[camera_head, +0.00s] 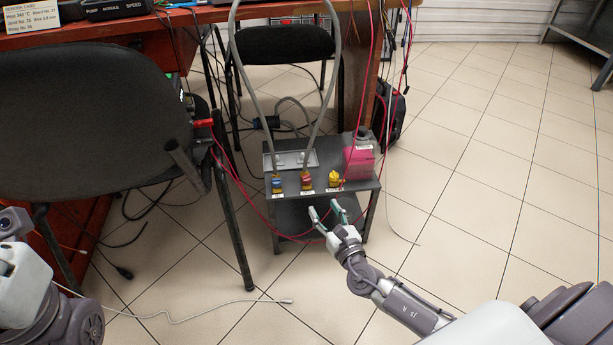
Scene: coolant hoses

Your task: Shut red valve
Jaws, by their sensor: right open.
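The red valve (306,181) stands upright at the front edge of a small grey stand, between a blue valve (277,184) and a yellow valve (335,178). It is too small to tell how its handle is turned. My right gripper (327,212) is open and empty. In the picture it is just below and slightly right of the red valve, in front of the stand, with its fingertips pointing toward the valves. I see no contact with any valve. Part of my left arm shows at the lower left, but its gripper is out of view.
The grey stand (368,184) also holds a pink container (358,162) at its right. Grey hoses rise behind the valves, and thin red hoses hang around the stand. A black chair (90,115) blocks the left. A desk (110,28) is behind. Tiled floor is open at right.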

